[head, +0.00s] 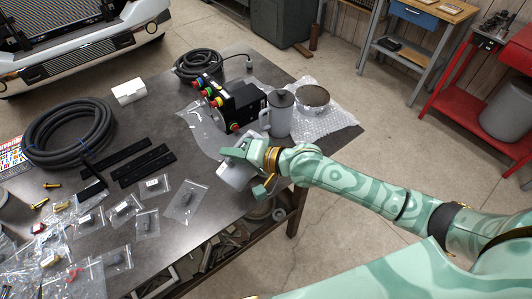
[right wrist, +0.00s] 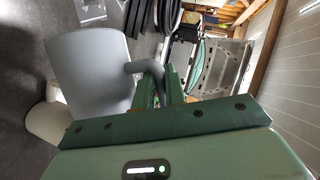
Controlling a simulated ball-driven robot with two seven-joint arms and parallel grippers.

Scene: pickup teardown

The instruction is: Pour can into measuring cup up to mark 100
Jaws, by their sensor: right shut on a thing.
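My right gripper (head: 240,154) is shut on a pale grey handled vessel (head: 236,173), at the right edge of the dark table. In the right wrist view, the fingers (right wrist: 163,88) close on the vessel's curved handle, and its smooth grey body (right wrist: 90,72) is beside them. I see no marks or contents on it. A second grey handled vessel (head: 280,116) with a dark top stands upright just beyond my gripper. I cannot tell for sure which vessel is the can and which the measuring cup. My left gripper is not in view.
A round metal-rimmed container (head: 312,97) stands on bubble wrap (head: 338,118) at the table's far right corner. A black control box (head: 243,104) with coloured buttons is beyond my gripper. Coiled hose (head: 68,132), black strips (head: 145,165) and small bagged parts (head: 186,201) lie to the left.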

